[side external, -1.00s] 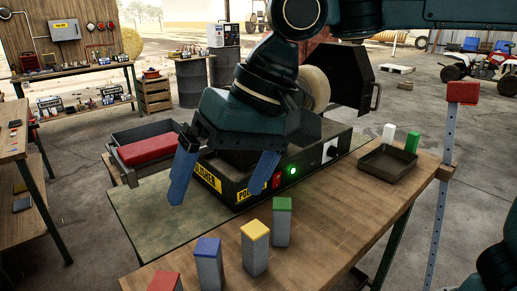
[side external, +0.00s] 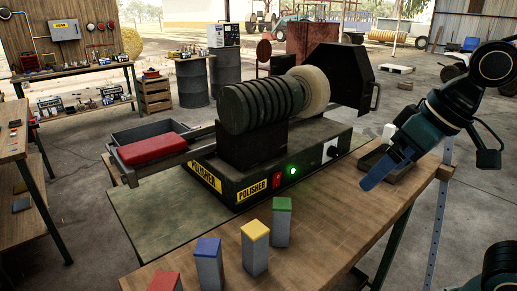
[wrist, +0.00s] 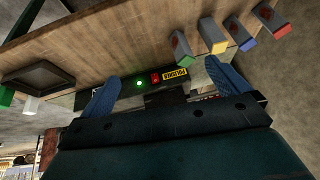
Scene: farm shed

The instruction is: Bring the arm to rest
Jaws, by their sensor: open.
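My gripper (side external: 388,162) is at the right side of the side external view, above the right end of the workbench and in front of the small tray. Its blue fingers also show in the wrist view (wrist: 162,80), spread wide apart with nothing between them. The polisher (side external: 262,165) stands on the bench to the left of my gripper, clear of it. Its green light (side external: 292,171) is lit. The tray (side external: 373,160) and the white block (side external: 389,131) beside it are partly hidden behind my gripper.
On the near bench stand blocks with green (side external: 283,204), yellow (side external: 255,229), blue (side external: 207,246) and red (side external: 165,282) tops. The wooden benchtop (side external: 335,220) is bare right of the green-topped block.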

